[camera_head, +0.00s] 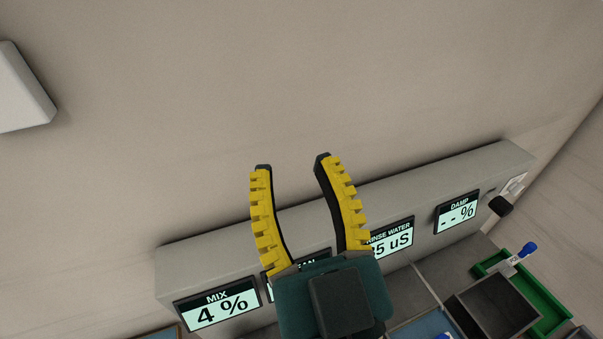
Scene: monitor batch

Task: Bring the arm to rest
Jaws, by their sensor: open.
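My gripper (293,163) shows in the head view at the lower middle. Its two yellow and black fingers point up the picture and stand apart. Nothing is between them. The dark green gripper body (290,305) is below the fingers. The fingers overlap the view of a grey panel housing (440,182); I cannot tell how far they are from it. The rest of the arm is hidden or out of the frame.
Displays on the housing read MIX 4 % (218,305), RINSE WATER, partly hidden (392,240), and DAMP - - % (457,212). At the lower right are a green tray (548,299), a dark box (495,307) and a blue-capped item (527,250). A white box (18,90) is upper left.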

